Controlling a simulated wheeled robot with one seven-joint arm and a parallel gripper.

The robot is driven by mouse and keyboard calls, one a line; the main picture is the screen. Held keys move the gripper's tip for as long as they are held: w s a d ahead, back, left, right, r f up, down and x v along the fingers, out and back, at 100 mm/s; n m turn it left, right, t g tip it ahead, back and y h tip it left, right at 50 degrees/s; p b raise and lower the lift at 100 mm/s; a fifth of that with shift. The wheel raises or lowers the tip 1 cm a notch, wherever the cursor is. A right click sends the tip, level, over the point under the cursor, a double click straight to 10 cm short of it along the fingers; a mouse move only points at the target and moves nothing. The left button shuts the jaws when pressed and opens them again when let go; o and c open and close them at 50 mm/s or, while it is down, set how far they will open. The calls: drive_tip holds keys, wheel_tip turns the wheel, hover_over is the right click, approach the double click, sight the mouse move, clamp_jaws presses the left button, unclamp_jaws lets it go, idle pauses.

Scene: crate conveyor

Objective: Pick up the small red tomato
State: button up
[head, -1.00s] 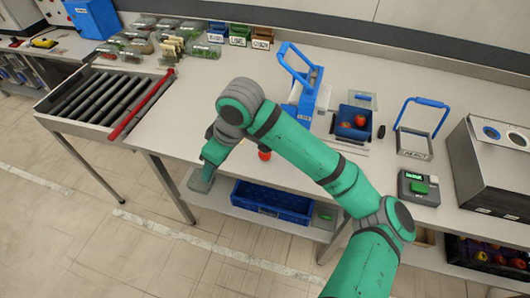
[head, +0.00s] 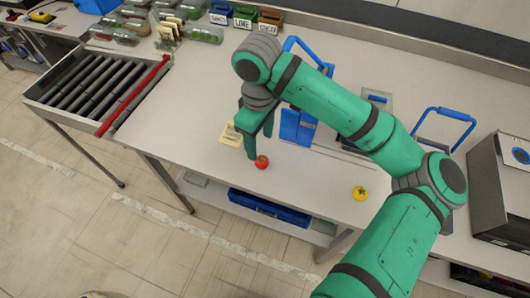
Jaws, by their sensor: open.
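The small red tomato (head: 262,162) sits on the bench top near its front edge, with a green stem on top. My gripper (head: 261,147) points down right at it, with its fingers apart. One finger reaches down at the tomato's left side and the other shows just above and behind it. The tomato is not lifted. Whether a finger touches it, I cannot tell.
A yellow tomato (head: 359,193) lies to the right near the front edge. A yellow note (head: 232,134) lies left of my gripper. A blue-handled device (head: 298,128) stands close behind, partly hidden by my arm. A roller conveyor (head: 97,82) is at the left.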

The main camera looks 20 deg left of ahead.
sight(262, 159)
drive_tip(key=shift+w+f, duration=0.2)
drive_tip(key=shift+f, duration=2.4)
drive_tip(key=shift+w+f, duration=0.2)
drive_tip(key=shift+f, duration=2.35)
drive_tip(key=c, duration=1.1)
